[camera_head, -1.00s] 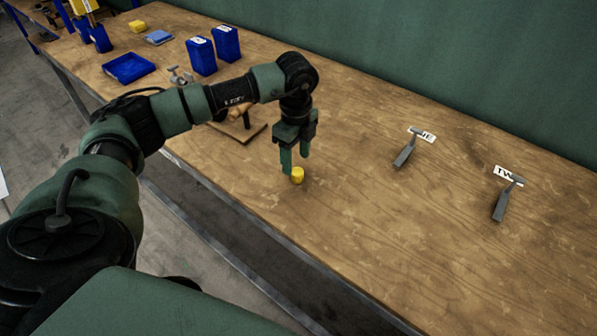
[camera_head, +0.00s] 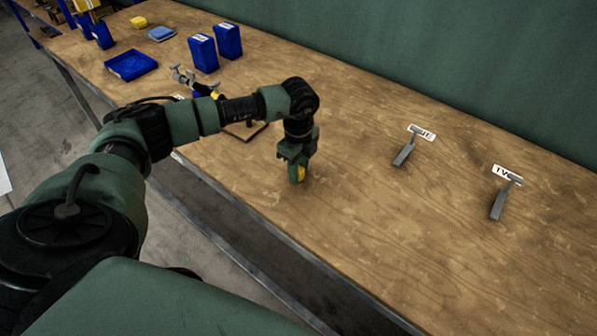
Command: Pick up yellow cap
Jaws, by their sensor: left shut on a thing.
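The yellow cap (camera_head: 301,174) is near the front edge of the wooden table. My left gripper (camera_head: 298,172) points down and is shut on the cap, with a finger covering part of it. I cannot tell whether the cap still touches the tabletop. My right gripper is not in view.
Blue bins (camera_head: 203,54), a blue tray (camera_head: 131,65) and a metal fixture (camera_head: 187,78) are at the back left. The table's middle is clear.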

